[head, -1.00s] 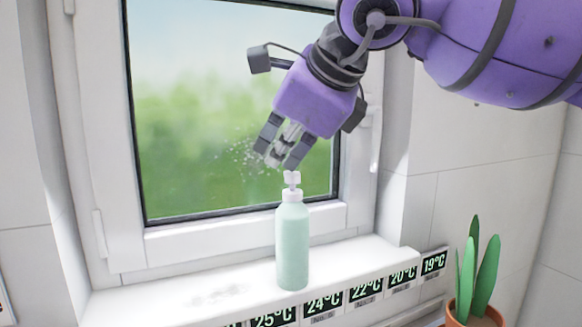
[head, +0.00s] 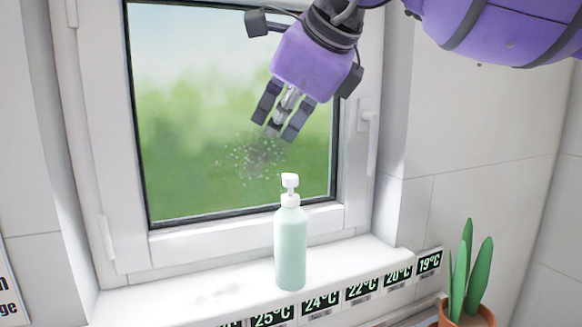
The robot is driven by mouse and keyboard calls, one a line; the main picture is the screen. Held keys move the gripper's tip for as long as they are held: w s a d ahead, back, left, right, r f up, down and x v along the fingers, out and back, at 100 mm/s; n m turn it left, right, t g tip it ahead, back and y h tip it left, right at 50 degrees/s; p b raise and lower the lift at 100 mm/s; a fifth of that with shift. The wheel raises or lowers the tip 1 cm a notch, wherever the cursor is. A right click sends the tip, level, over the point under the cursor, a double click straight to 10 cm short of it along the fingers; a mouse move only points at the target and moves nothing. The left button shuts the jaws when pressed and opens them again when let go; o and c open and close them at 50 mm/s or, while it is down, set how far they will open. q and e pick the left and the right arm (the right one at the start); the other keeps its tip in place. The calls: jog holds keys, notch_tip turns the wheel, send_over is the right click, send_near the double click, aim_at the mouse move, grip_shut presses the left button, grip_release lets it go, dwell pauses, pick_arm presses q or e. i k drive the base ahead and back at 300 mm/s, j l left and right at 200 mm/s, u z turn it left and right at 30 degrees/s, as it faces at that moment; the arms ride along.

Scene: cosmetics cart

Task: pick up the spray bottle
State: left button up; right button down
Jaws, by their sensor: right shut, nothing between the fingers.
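The spray bottle (head: 291,245) is pale mint green with a white pump head. It stands upright on the white window sill, in front of the window. My right gripper (head: 276,125) hangs above it and slightly to its left in the picture, fingers pointing down. The gripper is shut and empty, and a gap shows between its fingertips and the pump head. Nothing hides the bottle. My left gripper is not in view.
A speckled dirty patch (head: 258,155) is on the window pane (head: 190,120). A window handle (head: 372,140) juts out at the right of the frame. A potted plant (head: 466,315) stands at lower right. Temperature labels (head: 321,302) line the sill's front edge.

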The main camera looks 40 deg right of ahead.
aim_at(290, 222)
jog(key=k, duration=1)
